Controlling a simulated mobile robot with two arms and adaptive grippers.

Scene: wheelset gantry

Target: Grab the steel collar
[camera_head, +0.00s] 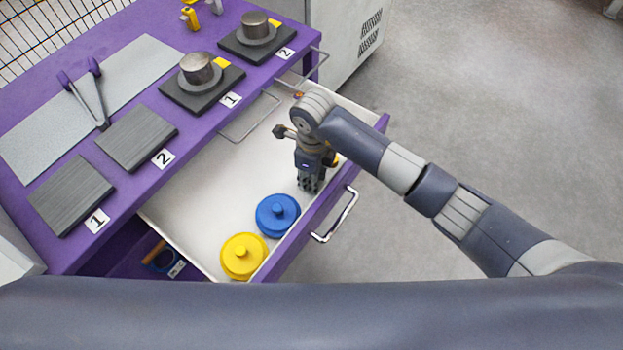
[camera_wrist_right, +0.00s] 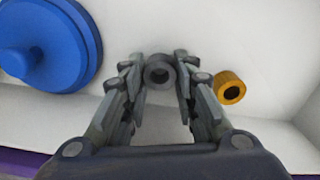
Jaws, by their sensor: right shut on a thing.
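The steel collar (camera_wrist_right: 159,72) is a small grey ring, seen end-on between the fingertips of my right gripper (camera_wrist_right: 160,85) in the right wrist view. The fingers are shut on it from both sides. In the head view my right gripper (camera_head: 310,184) points down into the open white drawer (camera_head: 200,200), near its front wall, and the collar is hidden there by the fingers. My left gripper is not in view.
A brass collar (camera_wrist_right: 230,88) lies just right of the gripper. A blue knobbed disc (camera_head: 277,214) and a yellow one (camera_head: 243,255) sit in the drawer. The purple bench (camera_head: 200,120) holds dark plates and two metal cylinders. The drawer's back-left floor is clear.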

